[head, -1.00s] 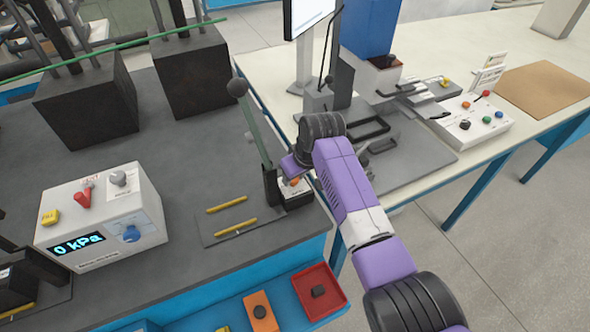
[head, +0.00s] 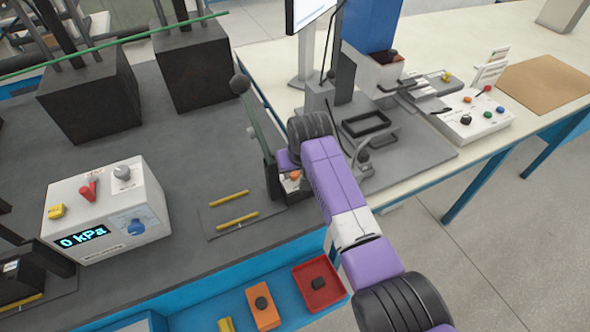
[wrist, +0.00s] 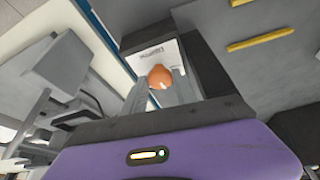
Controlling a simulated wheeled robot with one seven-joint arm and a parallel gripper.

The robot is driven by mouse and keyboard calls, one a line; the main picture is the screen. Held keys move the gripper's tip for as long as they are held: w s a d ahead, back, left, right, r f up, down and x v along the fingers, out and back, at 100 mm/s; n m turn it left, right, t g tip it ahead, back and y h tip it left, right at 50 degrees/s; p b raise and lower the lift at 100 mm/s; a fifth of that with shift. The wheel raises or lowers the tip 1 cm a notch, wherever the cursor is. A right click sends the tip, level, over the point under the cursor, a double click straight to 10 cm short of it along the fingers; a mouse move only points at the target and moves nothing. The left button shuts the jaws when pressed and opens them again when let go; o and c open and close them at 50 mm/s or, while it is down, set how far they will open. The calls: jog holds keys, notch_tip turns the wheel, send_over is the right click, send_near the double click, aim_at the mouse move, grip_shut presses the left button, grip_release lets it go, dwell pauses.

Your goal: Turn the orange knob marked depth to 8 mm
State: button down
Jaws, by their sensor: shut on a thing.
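The orange depth knob (wrist: 160,77) sits on a small white labelled face (wrist: 150,57) of a dark block in the wrist view. Its scale is too small to read. My gripper (wrist: 163,88) is shut on the knob, with a grey finger on either side of it. In the head view a bit of the orange knob (head: 295,175) shows beside my purple gripper body, at the foot of the green lever (head: 255,125). The rest of the knob and the fingertips are hidden there by my wrist.
Two yellow bars (head: 238,219) lie on the dark plate left of the knob. A white box reading 0 kPa (head: 105,215) stands further left. A pale bench (head: 545,55) with a control box is at right.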

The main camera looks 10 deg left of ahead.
jog(key=c, duration=1)
grip_release()
jog(key=v, duration=0.7)
jog(key=shift+s+r+b, duration=0.15)
jog(key=shift+r+b, duration=0.2)
jog(key=shift+b, duration=0.05)
